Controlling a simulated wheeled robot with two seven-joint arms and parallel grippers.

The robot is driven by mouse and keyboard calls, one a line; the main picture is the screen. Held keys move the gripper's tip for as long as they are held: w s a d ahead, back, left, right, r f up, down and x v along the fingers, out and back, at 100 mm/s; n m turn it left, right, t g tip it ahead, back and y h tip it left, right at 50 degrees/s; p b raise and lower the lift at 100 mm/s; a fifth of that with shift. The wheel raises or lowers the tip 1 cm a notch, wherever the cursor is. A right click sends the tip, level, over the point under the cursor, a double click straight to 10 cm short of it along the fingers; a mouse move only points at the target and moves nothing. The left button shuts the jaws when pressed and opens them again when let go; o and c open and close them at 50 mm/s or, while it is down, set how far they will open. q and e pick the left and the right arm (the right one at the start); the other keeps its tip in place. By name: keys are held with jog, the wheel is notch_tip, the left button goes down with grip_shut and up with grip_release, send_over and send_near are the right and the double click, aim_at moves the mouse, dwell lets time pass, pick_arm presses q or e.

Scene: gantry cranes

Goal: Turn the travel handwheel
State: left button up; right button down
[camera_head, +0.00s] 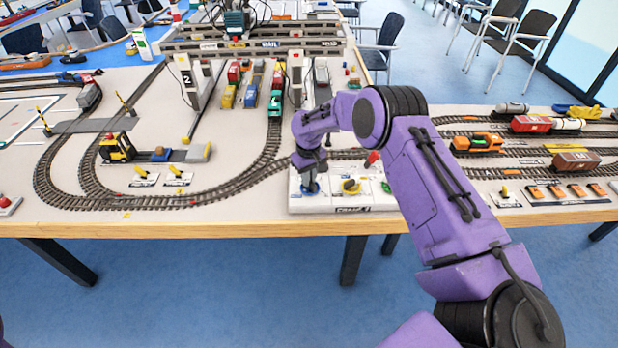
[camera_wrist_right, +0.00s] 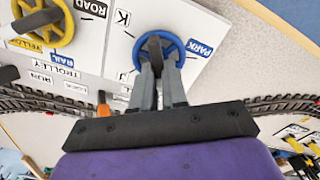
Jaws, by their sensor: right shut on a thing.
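A blue handwheel (camera_head: 311,190) is at the left end of the white crane control panel (camera_head: 330,205). In the right wrist view the fingers of my right gripper (camera_wrist_right: 156,58) are shut on the wheel's dark grip, inside or over the blue rim. A yellow handwheel (camera_head: 351,187) stands to the right on the panel, apart from the gripper; it also shows in the right wrist view (camera_wrist_right: 42,22). My left gripper is out of view.
Model track (camera_head: 150,200) curves at the left. The gantry crane (camera_head: 255,45) stands behind with toy trucks and wagons. The table's front edge is close by.

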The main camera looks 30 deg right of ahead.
jog(key=shift+f+n, duration=0.1)
jog(key=shift+n, duration=0.2)
jog(key=shift+s, duration=0.1)
jog(key=c, duration=1.2)
grip_release()
jog(key=shift+o, duration=0.2)
jog(key=shift+r, duration=0.35)
notch_tip(320, 180, up, 10)
jog(key=b, duration=0.2)
